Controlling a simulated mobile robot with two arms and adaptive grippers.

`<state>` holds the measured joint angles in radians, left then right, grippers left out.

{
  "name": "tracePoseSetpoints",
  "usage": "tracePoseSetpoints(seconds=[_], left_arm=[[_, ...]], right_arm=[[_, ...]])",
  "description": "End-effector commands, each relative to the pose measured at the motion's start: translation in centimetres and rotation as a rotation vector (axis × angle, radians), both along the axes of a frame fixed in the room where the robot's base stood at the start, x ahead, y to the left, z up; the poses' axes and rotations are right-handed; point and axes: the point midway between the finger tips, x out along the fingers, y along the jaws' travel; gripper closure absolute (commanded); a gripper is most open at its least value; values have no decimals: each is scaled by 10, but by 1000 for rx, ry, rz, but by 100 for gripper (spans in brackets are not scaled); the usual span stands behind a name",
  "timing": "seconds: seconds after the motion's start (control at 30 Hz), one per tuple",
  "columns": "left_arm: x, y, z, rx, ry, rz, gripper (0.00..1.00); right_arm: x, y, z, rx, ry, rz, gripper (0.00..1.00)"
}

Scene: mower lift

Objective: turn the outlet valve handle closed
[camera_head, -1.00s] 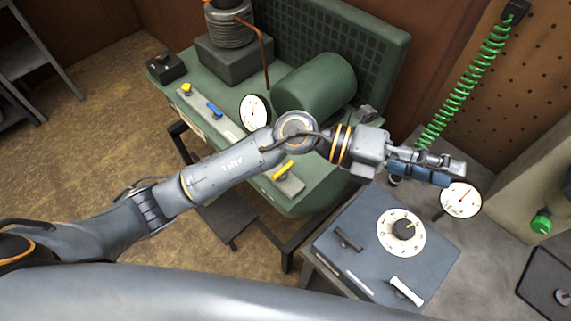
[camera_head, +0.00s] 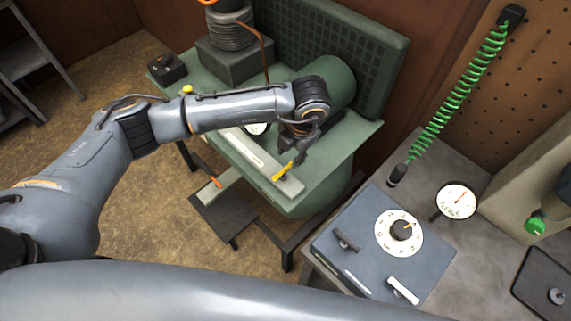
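A small yellow valve handle (camera_head: 282,173) sits on the light grey strip (camera_head: 252,150) along the front of the green bench, near its right end. It lies at a slant to the strip. My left gripper (camera_head: 299,158) points down just above and right of this handle. Whether its fingers touch the handle or are open I cannot tell, as they are dark and small. My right gripper is not in view.
A green tank (camera_head: 340,82) stands close behind my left gripper. A gauge (camera_head: 257,128) is mostly hidden by my arm. Right of the bench are a blue-grey control box (camera_head: 350,268) with a dial (camera_head: 401,231), a second gauge (camera_head: 457,199) and a green coiled hose (camera_head: 465,88).

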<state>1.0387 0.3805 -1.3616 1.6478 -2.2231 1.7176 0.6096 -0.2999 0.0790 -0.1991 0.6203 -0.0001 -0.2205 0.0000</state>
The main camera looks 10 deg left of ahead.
Motion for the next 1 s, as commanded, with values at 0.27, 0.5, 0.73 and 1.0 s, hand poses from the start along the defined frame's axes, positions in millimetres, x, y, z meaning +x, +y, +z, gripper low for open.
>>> tracePoseSetpoints(seconds=[0.27, 0.5, 0.73, 1.0], left_arm=[[5, 9, -56, -1, 4, 0, 65], [8, 13, -85, -1, 1, -2, 65], [9, 14, -91, -2, 1, -3, 65], [9, 14, -91, -3, 1, -3, 91]], right_arm=[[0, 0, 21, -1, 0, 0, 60], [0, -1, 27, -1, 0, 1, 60], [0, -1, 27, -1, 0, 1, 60], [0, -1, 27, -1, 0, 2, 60]])
